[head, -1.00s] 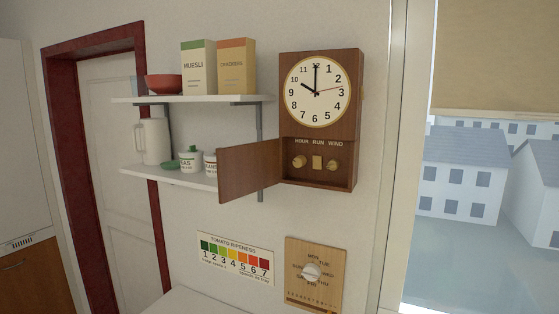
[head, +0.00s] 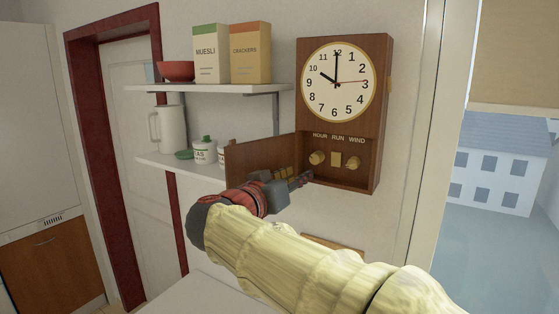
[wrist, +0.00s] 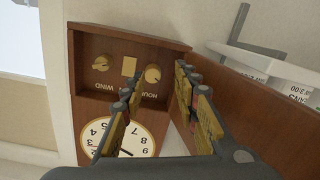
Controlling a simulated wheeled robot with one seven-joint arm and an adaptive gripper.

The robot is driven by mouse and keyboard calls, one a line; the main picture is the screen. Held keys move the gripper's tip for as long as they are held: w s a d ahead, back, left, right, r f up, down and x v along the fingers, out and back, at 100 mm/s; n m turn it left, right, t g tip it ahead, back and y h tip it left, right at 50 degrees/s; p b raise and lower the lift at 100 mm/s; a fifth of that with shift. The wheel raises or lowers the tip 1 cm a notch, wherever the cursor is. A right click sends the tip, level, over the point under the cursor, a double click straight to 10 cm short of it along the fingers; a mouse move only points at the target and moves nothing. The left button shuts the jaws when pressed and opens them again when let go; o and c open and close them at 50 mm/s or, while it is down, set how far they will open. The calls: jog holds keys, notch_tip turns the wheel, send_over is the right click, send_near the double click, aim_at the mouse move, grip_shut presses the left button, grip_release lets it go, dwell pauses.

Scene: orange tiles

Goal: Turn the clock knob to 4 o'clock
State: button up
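The brown wooden wall clock (head: 382,100) shows the hour hand near 10 and the minute hand at 12 on its white dial (head: 338,95). Below the dial, an open recess holds the brass HOUR knob (head: 317,158), the RUN plate (head: 336,160) and the WIND knob (head: 352,162). The wrist view shows the clock upside down, with the HOUR knob (wrist: 152,74) close ahead. My gripper (head: 302,181) is below and left of the HOUR knob, in front of the open door. Its two fingers (wrist: 160,76) are apart with nothing between them, and it does not appear to touch the knob.
The clock's wooden door (head: 245,160) hangs open to the left, close beside my gripper. Shelves (head: 215,89) with boxes, a red bowl and jars stand farther left. A window (head: 500,170) is at the right. My arm covers most of the lower wall.

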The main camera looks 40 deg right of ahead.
aim_at(314, 160)
jog(key=shift+w+d+r+m+h+p, duration=0.15)
jog(key=shift+w+d+r+m, duration=0.25)
jog(key=shift+d, duration=0.85)
jog(key=shift+w+d+r+m+h+p, duration=0.1)
jog(key=shift+w+d+r+m+p, duration=0.3)
jog(key=shift+d, duration=0.8)
jog(key=shift+w+d+r+m+h+b, duration=0.15)
jog(key=shift+w+d+m, duration=0.4)
jog(key=shift+d, duration=0.7)
jog(key=shift+s, duration=0.15)
jog(key=shift+c, duration=1.1)
grip_shut()
